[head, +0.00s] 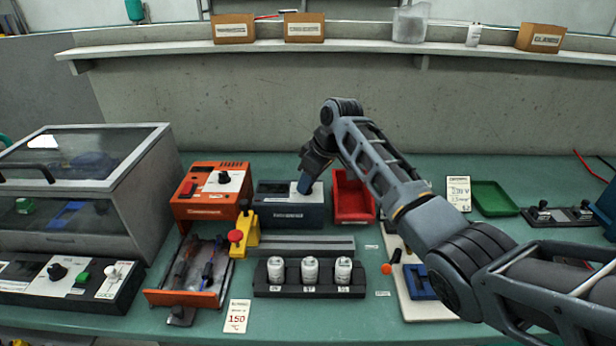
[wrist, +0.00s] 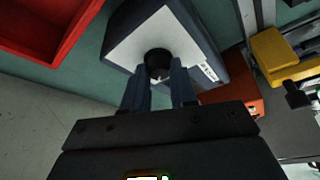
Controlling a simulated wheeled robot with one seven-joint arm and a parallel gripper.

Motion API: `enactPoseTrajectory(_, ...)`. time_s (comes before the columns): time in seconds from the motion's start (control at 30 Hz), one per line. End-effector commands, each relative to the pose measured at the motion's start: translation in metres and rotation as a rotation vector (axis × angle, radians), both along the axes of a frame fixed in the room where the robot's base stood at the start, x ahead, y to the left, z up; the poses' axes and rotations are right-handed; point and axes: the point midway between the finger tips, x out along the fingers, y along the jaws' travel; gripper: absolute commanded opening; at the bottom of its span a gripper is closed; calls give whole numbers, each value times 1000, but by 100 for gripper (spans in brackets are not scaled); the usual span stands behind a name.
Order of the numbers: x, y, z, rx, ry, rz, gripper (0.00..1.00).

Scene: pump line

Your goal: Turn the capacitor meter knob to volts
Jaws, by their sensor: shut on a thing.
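The capacitor meter (head: 288,212) is a dark blue-grey box with a pale top panel, standing near the middle of the bench. Its round black knob (wrist: 158,62) shows in the wrist view, on the pale panel. My gripper (wrist: 160,72) has its two fingers on either side of this knob and is shut on it. In the head view my gripper (head: 307,182) reaches down onto the top of the meter, and the knob is hidden behind it. The knob's pointer and most dial markings cannot be read. A small label strip shows beside the knob in the wrist view.
An orange unit (head: 205,208) with its own black knob stands close left of the meter. A red bin (head: 352,218) stands close right. A yellow clamp (head: 245,232) and a rack (head: 310,291) with white capacitors are in front. The back wall leaves some free bench behind.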

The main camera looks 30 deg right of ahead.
Motion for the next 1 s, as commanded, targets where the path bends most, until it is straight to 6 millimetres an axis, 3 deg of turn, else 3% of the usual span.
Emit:
enactPoseTrajectory(0.43, 0, 0, 1, -1, -2, -12, 0)
enactPoseTrajectory(0.47, 0, 0, 1, -1, -2, -12, 28)
enactPoseTrajectory(0.7, 0, 0, 0, 0, -1, -12, 51)
enactPoseTrajectory(1.0, -1, -1, 2, 0, -1, -12, 52)
